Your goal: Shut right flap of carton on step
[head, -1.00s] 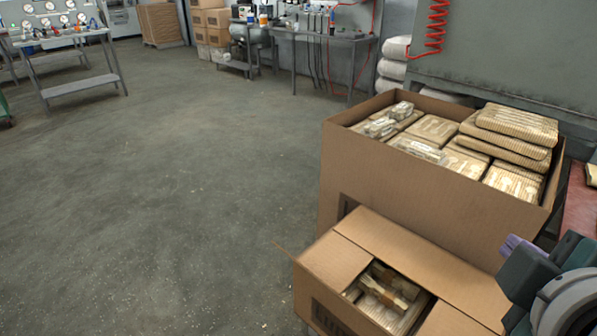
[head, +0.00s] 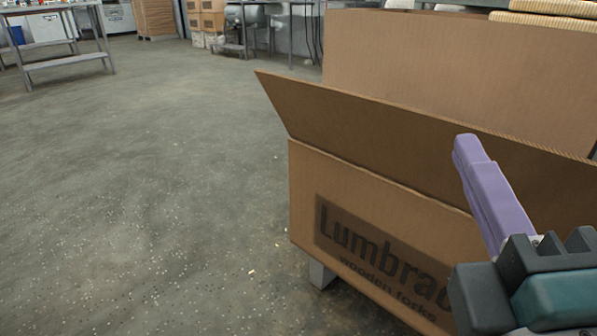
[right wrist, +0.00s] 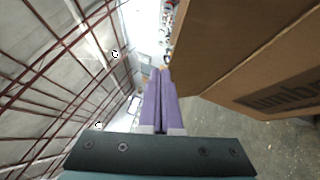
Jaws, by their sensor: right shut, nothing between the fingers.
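The carton (head: 370,235), printed "Lumbrac..." and "wooden forks", stands at the lower right of the head view. A long flap (head: 375,135) on its near side stands raised and slanted, hiding the inside of the carton. A grey piece of the step (head: 321,274) shows beneath it. My right gripper (head: 468,148) has purple fingers, shut and empty, in front of the flap in the picture; I cannot tell whether they touch. In the right wrist view the shut fingers (right wrist: 160,76) point forward, with the brown carton (right wrist: 275,95) close on their right. My left gripper is out of view.
A metal table (head: 65,60) stands at the far left. The concrete floor (head: 150,200) to the left is clear.

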